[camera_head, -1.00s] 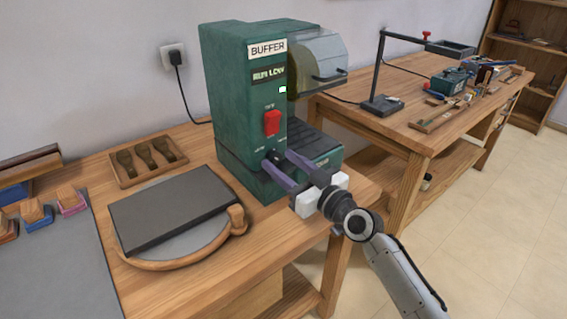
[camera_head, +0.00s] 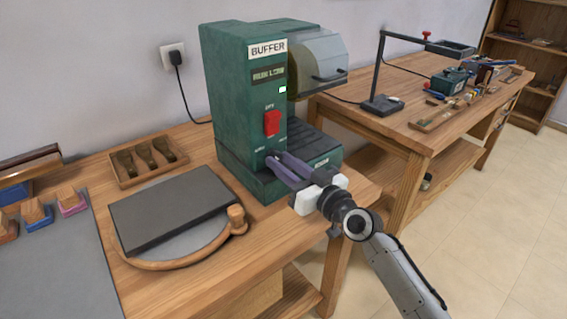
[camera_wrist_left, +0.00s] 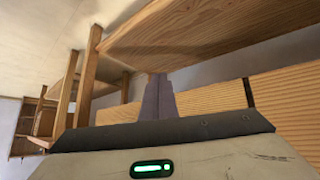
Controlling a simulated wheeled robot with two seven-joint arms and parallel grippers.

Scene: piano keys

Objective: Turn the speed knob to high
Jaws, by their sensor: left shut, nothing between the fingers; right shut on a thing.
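The green buffer machine (camera_head: 232,110) stands on the wooden bench with a red switch (camera_head: 271,123) on its front panel. The speed knob is low on this panel, hidden behind the fingers of my right gripper (camera_head: 276,161). The right gripper comes in from the lower right and is shut on the knob, its purple fingers close together at the panel. The small display (camera_head: 268,73) on the machine shows text too blurred to read surely. My left gripper (camera_wrist_left: 158,82) shows only in the left wrist view, its fingers together and empty, near wooden furniture.
A round wooden board with a dark slab (camera_head: 172,207) lies left of the machine. A tray of wooden-handled tools (camera_head: 148,160) sits behind it. A second bench (camera_head: 425,130) with a lamp stands at the right.

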